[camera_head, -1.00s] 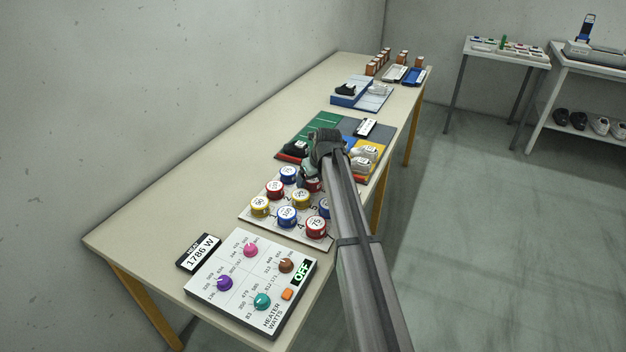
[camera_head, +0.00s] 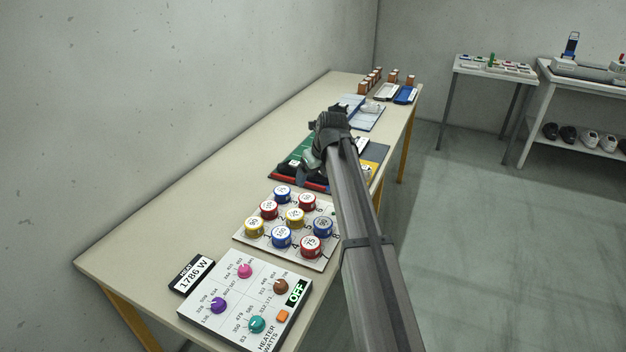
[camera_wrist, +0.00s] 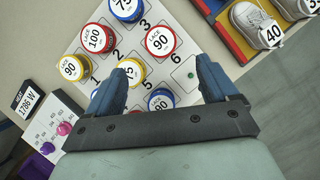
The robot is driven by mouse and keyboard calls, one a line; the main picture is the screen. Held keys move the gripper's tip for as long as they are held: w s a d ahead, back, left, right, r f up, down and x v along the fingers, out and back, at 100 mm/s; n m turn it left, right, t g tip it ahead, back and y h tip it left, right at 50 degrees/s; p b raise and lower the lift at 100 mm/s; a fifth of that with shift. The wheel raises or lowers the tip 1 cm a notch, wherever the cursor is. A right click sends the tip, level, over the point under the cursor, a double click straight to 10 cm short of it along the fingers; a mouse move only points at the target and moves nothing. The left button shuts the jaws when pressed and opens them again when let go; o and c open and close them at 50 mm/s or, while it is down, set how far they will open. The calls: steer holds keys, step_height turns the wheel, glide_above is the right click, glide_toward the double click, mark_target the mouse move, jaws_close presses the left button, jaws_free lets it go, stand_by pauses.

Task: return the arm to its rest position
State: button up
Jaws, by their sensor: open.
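My arm reaches over the long table (camera_head: 160,225) from the lower right in the head view. My gripper (camera_head: 312,165) hangs above the table near the coloured shoe board. In the wrist view my gripper (camera_wrist: 165,85) has its two blue fingers spread wide, with nothing held between them. Below the fingers lies the numbered white board (camera_wrist: 195,88) with several round lace tins. A yellow-rimmed tin (camera_wrist: 132,73) and a blue-rimmed tin marked 80 (camera_wrist: 160,101) show between the fingers, lower down and apart from them.
The heater panel (camera_head: 225,310) reading OFF and the 1786 W display (camera_head: 192,275) stand at the near end. A coloured board (camera_wrist: 228,40) with white shoes (camera_wrist: 256,24) lies beside the tins. Trays (camera_head: 405,95) stand at the far end. Space above the table's left side is clear.

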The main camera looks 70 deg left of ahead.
stand_by(0.6)
